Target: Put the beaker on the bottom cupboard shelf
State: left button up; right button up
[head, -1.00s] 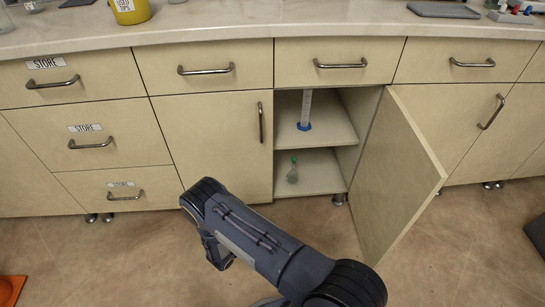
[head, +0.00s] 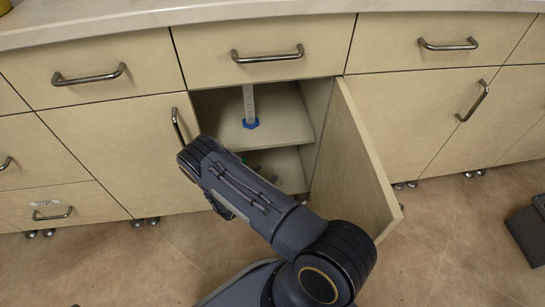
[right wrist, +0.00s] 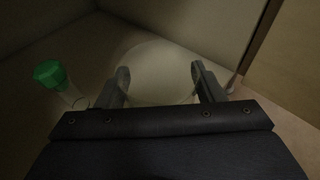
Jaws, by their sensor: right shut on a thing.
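The open cupboard shows two levels in the head view, and its bottom shelf (head: 291,172) is partly covered by my right arm. In the right wrist view my right gripper (right wrist: 160,80) is shut on a clear beaker (right wrist: 160,62), which shows only as a faint round outline between the fingers. The gripper is inside the lower compartment, with a wall behind it. I cannot tell whether the beaker touches the shelf. My left gripper is not in view.
A measuring cylinder with a blue base (head: 250,108) stands on the upper shelf (head: 285,128). The open door (head: 355,165) is close on the right of my arm.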

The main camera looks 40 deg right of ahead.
jog(key=b+x, duration=0.5)
jog(key=x, duration=0.7)
jog(key=shift+w+d+f+b, duration=0.1)
jog(key=shift+d+f+b, duration=0.05)
jog(key=shift+b, duration=0.15)
jog(key=o, duration=1.1)
